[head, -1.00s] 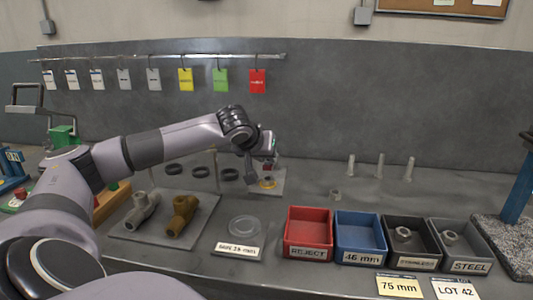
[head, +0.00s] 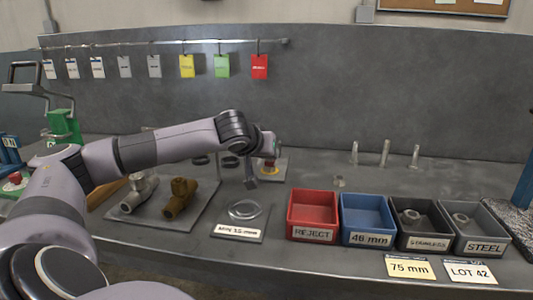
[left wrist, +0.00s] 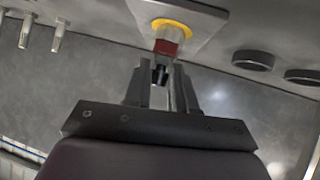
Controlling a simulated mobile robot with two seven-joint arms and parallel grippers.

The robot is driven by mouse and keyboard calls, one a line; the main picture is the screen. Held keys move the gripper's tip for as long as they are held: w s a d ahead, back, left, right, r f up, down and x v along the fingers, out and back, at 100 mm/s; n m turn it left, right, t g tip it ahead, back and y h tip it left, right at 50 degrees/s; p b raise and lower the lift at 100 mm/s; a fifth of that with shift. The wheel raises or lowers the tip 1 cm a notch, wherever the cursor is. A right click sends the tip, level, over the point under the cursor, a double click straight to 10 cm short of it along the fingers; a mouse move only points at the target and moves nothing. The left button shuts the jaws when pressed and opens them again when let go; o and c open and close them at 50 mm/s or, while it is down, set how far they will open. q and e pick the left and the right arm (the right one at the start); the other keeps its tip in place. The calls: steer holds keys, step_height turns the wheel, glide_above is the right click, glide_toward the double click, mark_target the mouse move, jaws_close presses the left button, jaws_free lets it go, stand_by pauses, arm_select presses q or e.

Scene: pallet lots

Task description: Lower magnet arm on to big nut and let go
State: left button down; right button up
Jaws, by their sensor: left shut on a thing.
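My left gripper (head: 252,182) is low over the bench, in front of a grey base plate (head: 282,172). In the left wrist view my left gripper (left wrist: 162,84) is shut on a small dark part (left wrist: 160,72), which I take for the magnet arm's end. Beyond it a red block (left wrist: 167,46) and a yellow ring (left wrist: 176,27) sit at the plate (left wrist: 208,18). The red and yellow piece (head: 270,165) also shows in the head view, partly behind my wrist. I cannot make out a big nut under the grip. My right gripper is not in view.
A clear ring (head: 245,209) lies nearby on a labelled stand. The red bin (head: 313,215), blue bin (head: 367,220) and two dark bins stand to the right. A small nut (head: 339,181) and several upright pins (head: 385,153) are behind them. Pipe fittings (head: 180,197) lie left.

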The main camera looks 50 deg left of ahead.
arm_select(q)
steer(key=shift+d+f, duration=0.2)
steer(key=shift+f, duration=0.5)
steer(key=c, duration=1)
jaws_free()
steer(key=shift+a, duration=0.2)
steer(key=shift+s+r, duration=0.15)
steer(key=v, duration=0.7)
steer(key=shift+d+r, duration=0.25)
steer(key=shift+r, duration=0.3)
steer(key=shift+w+r, duration=0.1)
steer(key=shift+w, duration=0.1)
